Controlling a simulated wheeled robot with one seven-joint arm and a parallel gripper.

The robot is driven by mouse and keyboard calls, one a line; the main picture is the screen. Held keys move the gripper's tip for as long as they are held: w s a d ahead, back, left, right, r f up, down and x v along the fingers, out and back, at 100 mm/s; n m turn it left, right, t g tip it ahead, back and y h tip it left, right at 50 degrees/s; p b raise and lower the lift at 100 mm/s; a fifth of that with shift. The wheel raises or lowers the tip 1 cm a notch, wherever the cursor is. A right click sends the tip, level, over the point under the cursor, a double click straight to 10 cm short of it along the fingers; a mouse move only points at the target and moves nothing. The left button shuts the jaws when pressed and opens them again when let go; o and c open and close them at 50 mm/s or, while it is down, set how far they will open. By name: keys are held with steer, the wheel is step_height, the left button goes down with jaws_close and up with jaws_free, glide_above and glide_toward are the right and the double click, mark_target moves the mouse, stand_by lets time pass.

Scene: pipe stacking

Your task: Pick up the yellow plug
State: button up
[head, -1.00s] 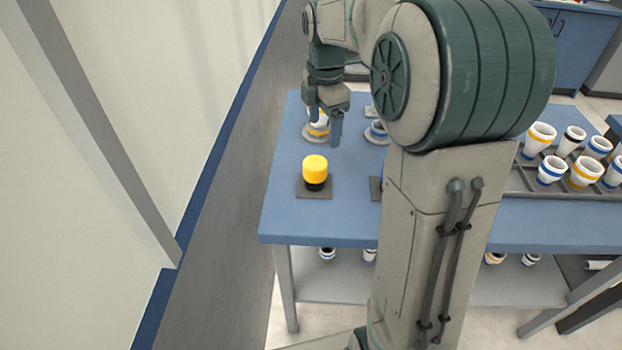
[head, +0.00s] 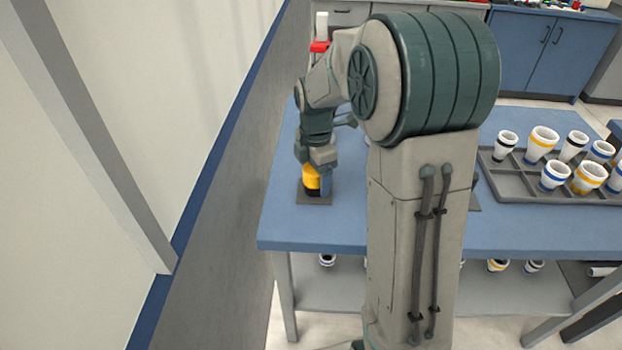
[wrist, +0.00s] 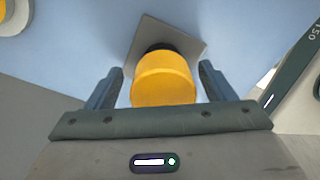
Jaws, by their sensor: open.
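The yellow plug (head: 312,180) stands upright on a dark square plate (head: 315,200) near the left end of the blue table. It has a yellow top and a black lower part. My gripper (head: 316,178) is over the plug and partly hides it in the head view. In the wrist view the plug (wrist: 164,80) lies between the two open fingers of my gripper (wrist: 162,88), with a visible gap on each side. The fingers do not appear to touch it.
The blue table (head: 400,230) has a grey tray (head: 510,185) of several white cups with coloured bands at right. Several white pieces lie on the lower shelf (head: 310,285).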

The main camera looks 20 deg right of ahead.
steer(key=c, duration=1.1)
steer(key=shift+r, duration=0.1)
steer(key=shift+r, duration=0.3)
steer(key=r, duration=0.2)
steer(key=d+r, duration=0.1)
steer(key=r, duration=0.1)
steer(key=shift+s+r+p, duration=0.1)
steer(key=shift+s+p, duration=0.15)
steer(key=shift+p, duration=0.05)
steer(key=s+d+r, duration=0.5)
steer(key=d+r, duration=0.1)
steer(key=d, duration=0.3)
steer(key=shift+s, duration=0.3)
